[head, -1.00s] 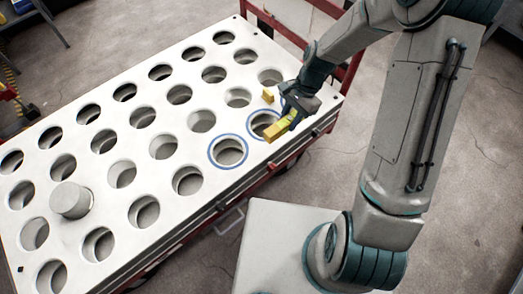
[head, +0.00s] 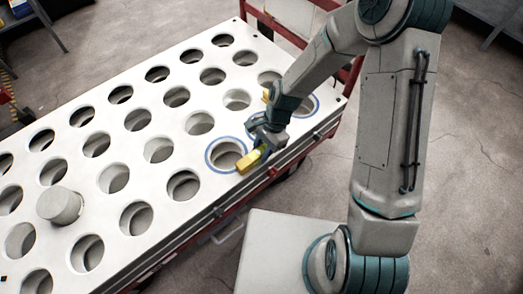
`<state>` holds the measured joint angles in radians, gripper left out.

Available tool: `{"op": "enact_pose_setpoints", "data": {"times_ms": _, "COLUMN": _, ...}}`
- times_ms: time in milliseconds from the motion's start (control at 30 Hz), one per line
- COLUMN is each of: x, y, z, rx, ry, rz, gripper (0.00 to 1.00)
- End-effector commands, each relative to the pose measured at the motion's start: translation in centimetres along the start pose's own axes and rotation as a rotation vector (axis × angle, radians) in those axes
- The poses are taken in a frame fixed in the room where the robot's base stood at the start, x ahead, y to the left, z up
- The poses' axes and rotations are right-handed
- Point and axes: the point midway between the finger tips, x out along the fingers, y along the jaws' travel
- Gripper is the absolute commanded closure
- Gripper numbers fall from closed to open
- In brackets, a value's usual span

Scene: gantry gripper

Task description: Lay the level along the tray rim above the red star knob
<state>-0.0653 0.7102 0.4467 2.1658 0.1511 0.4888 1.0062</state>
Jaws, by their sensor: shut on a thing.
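The level is a short yellow bar (head: 247,161), held low over the front rim of the white tray (head: 190,214), just right of a blue-ringed hole (head: 226,154). My gripper (head: 262,149) is shut on its rear part, and the bar points down-left toward the tray's front edge. I cannot tell whether the bar touches the tray.
The tray has rows of round holes. A grey cylinder (head: 60,205) stands in one at the left. Another blue-ringed hole (head: 305,105) lies right of my gripper. A small yellow piece (head: 265,96) shows behind my arm. A red cart frame (head: 345,75) rises at the tray's right end.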

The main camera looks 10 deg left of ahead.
Motion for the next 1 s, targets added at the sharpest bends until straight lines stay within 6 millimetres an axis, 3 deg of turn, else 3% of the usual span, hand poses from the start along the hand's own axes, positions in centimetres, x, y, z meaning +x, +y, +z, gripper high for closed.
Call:
{"op": "enact_pose_setpoints", "data": {"times_ms": 233, "x": 0.2, "y": 0.0, "z": -0.1, "rx": -0.001, "ry": 0.000, "rz": 0.000, "gripper": 1.00}}
{"op": "enact_pose_setpoints", "data": {"times_ms": 267, "x": 0.2, "y": 0.0, "z": -0.1, "rx": -0.002, "ry": 0.000, "rz": 0.000, "gripper": 0.66}}
{"op": "enact_pose_setpoints", "data": {"times_ms": 300, "x": 0.1, "y": 0.0, "z": -0.1, "rx": -0.002, "ry": 0.000, "rz": 0.000, "gripper": 0.54}}
{"op": "enact_pose_setpoints", "data": {"times_ms": 333, "x": 0.1, "y": 0.0, "z": -0.1, "rx": -0.001, "ry": 0.000, "rz": 0.000, "gripper": 0.49}}
{"op": "enact_pose_setpoints", "data": {"times_ms": 667, "x": -0.2, "y": 0.0, "z": 0.1, "rx": -0.001, "ry": 0.000, "rz": -0.001, "gripper": 0.49}}
{"op": "enact_pose_setpoints", "data": {"times_ms": 767, "x": -1.4, "y": -0.1, "z": 0.1, "rx": 0.000, "ry": 0.002, "rz": -0.002, "gripper": 0.49}}
{"op": "enact_pose_setpoints", "data": {"times_ms": 1000, "x": -6.6, "y": -0.1, "z": 0.1, "rx": 0.000, "ry": 0.004, "rz": -0.004, "gripper": 0.49}}
